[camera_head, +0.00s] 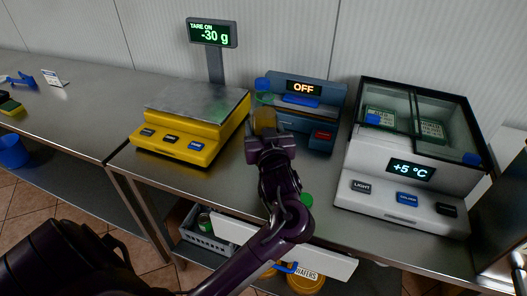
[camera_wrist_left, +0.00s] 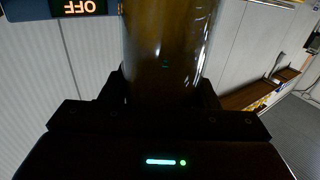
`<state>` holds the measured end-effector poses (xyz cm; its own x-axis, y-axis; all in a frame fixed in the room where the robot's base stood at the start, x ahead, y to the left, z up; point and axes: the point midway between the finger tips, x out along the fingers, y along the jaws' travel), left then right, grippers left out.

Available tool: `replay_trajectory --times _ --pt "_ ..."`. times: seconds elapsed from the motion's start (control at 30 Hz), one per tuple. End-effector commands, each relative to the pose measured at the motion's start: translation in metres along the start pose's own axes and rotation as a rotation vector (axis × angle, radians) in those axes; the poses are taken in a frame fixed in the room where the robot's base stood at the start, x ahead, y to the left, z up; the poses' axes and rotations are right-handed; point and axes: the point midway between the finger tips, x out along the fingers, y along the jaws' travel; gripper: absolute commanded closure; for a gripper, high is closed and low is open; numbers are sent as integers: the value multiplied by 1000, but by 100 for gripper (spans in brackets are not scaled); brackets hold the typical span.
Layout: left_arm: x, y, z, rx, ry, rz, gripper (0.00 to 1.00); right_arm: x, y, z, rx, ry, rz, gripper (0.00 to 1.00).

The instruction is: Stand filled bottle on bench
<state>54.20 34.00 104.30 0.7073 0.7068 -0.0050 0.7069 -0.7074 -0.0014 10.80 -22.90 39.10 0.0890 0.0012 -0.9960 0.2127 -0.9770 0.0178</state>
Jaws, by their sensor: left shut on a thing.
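My left gripper (camera_head: 268,142) is shut around a bottle (camera_head: 264,119) with amber-brown contents, near the middle of the bench (camera_head: 231,180). The bottle looks upright, between the yellow scale and the blue-grey machine. A blue patch (camera_head: 262,84) shows above it; I cannot tell whether it is the bottle's cap. The bottle's lower end is hidden behind the gripper, so I cannot tell whether it touches the bench. In the left wrist view the clear bottle wall and amber contents (camera_wrist_left: 165,50) rise between the fingers. My right gripper is not in view.
A yellow scale (camera_head: 185,146) reading -30 g stands left of the gripper. A blue-grey machine (camera_head: 338,100) reading OFF is just behind right. A white glass-topped cooler (camera_head: 379,191) reading +5 °C stands at right. Bare steel bench lies in front of the scale.

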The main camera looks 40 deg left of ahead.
Motion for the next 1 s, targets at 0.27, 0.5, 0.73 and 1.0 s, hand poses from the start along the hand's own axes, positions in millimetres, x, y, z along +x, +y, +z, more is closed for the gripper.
replay_trajectory --times 0.27,0.5,0.73,1.0 --pt "0 1 34 -2 4 1 66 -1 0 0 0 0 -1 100" --pt "0 1 66 2 3 1 66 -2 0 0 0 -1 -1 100" --pt "0 1 78 -4 4 1 66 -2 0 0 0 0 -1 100" --pt "0 1 81 -3 3 1 66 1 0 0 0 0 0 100"
